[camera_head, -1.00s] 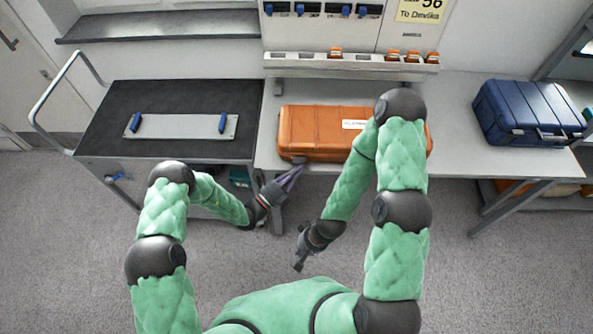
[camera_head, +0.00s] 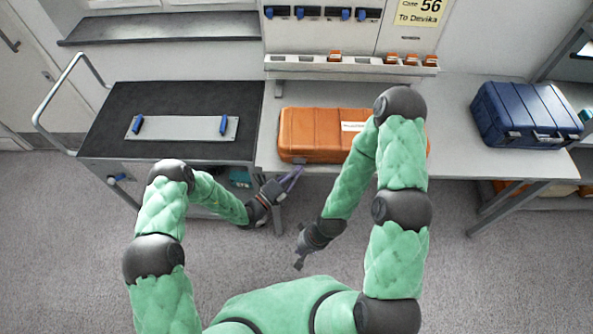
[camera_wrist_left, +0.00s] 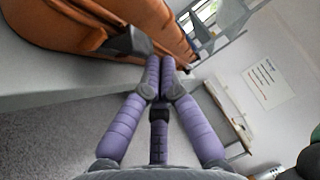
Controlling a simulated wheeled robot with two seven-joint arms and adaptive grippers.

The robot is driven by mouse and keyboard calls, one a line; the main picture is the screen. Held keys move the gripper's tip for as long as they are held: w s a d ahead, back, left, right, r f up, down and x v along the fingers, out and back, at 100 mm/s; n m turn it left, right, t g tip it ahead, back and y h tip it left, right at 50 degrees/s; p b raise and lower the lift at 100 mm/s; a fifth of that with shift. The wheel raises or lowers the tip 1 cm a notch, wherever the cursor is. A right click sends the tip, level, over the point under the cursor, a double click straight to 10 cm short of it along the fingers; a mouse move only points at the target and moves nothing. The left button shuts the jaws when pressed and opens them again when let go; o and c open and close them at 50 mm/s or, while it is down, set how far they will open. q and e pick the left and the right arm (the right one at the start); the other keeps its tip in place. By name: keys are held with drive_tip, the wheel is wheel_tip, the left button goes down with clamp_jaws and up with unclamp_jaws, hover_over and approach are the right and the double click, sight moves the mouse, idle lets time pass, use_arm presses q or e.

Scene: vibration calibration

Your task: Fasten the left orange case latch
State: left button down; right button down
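The orange case (camera_head: 312,135) lies on the bench near its front edge, with my right arm in front of its right part. The left latch (camera_head: 299,160) is a small grey piece at the case's lower front left. It shows larger in the left wrist view as a grey tab (camera_wrist_left: 128,43). My left gripper (camera_head: 298,171) is just in front of and below this latch. In the left wrist view its purple fingers (camera_wrist_left: 160,62) meet at the tips, with nothing visible between them, close beside the tab; contact is unclear. My right gripper (camera_head: 299,264) hangs low before the bench, its fingers too small to judge.
A dark-topped trolley (camera_head: 190,100) with a grey, blue-handled plate (camera_head: 182,128) stands at left. A blue case (camera_head: 527,112) lies on the bench's right. A rail (camera_head: 350,65) with orange pieces runs behind. Floor in front is clear.

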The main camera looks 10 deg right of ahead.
use_arm(q)
drive_tip(key=shift+r, duration=0.15)
use_arm(e)
drive_tip(key=shift+r, duration=0.25)
use_arm(q)
drive_tip(key=shift+r+n+p, duration=0.15)
drive_tip(key=shift+n+p, duration=0.15)
drive_tip(key=shift+p, duration=0.3)
use_arm(e)
drive_tip(key=shift+r, duration=0.4)
use_arm(q)
drive_tip(key=shift+w+d+r+n+y+p, duration=0.1)
drive_tip(key=shift+w+r+n+y+p, duration=0.15)
drive_tip(key=shift+n+y+p, duration=0.35)
use_arm(e)
drive_tip(key=shift+r, duration=0.7)
use_arm(q)
drive_tip(key=shift+r+p, duration=0.1)
drive_tip(key=shift+p, duration=0.3)
use_arm(e)
drive_tip(key=shift+r, duration=0.3)
